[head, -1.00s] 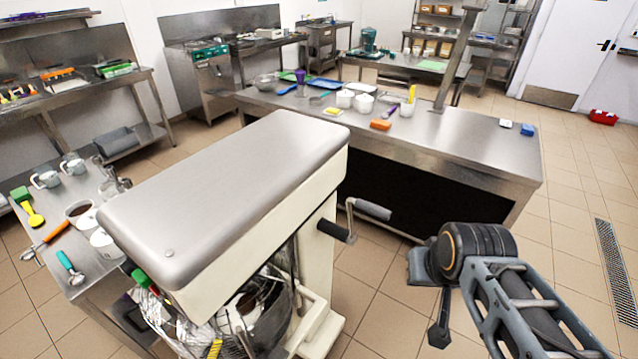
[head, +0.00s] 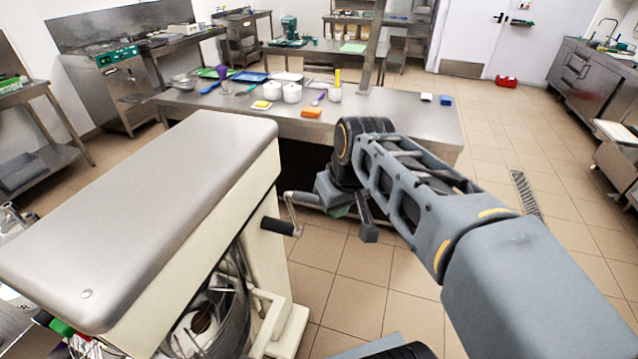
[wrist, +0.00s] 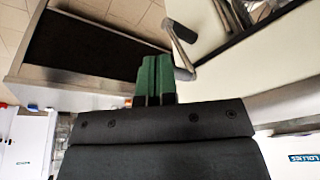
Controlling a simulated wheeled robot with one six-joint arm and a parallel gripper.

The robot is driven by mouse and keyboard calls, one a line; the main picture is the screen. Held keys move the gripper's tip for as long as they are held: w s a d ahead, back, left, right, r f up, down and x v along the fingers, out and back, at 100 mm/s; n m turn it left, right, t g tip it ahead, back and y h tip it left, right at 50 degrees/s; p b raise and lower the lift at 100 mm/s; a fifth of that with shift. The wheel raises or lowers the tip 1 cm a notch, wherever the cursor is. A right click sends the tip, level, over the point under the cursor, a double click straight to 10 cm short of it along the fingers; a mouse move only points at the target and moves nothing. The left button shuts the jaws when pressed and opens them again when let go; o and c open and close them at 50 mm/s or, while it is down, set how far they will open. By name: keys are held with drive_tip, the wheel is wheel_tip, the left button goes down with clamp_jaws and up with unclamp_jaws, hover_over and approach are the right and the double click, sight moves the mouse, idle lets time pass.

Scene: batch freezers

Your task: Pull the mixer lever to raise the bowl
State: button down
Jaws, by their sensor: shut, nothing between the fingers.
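The mixer (head: 150,200), cream with a grey metal top, stands at the lower left of the head view. Its steel bowl (head: 237,318) is partly visible under the head. The lever also shows in the wrist view (wrist: 182,33), just right of the green fingers. My gripper (wrist: 155,78) is shut and empty, beside the lever with a small gap in the picture. In the head view its fingers are mostly hidden.
A steel table (head: 420,115) behind the mixer holds white pots, an orange block (head: 311,112) and trays. Open tiled floor (head: 375,270) lies right of the mixer. A floor drain (head: 525,192) is farther right. A red case (head: 507,81) lies near the door.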

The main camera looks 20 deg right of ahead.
drive_tip(key=w+d+r+n+g+y, duration=0.2)
drive_tip(key=w+d+n, duration=0.2)
drive_tip(key=w, duration=0.4)
drive_tip(key=w+d+r+n+g+y+b, duration=0.1)
drive_tip(key=w+d+r+n+g+y, duration=0.1)
drive_tip(key=w+n, duration=0.3)
drive_tip(key=shift+w+d+r+n+g+y, duration=0.4)
drive_tip(key=shift+w+d+r+y, duration=0.45)
drive_tip(key=shift+w, duration=0.8)
drive_tip(key=s+a+f, duration=0.4)
drive_tip(key=a+f, duration=0.3)
drive_tip(key=f, duration=0.2)
drive_tip(key=shift+s+a, duration=0.35)
drive_tip(key=shift+f, duration=0.1)
drive_tip(key=shift+f+b, duration=0.1)
drive_tip(key=shift+b, duration=0.25)
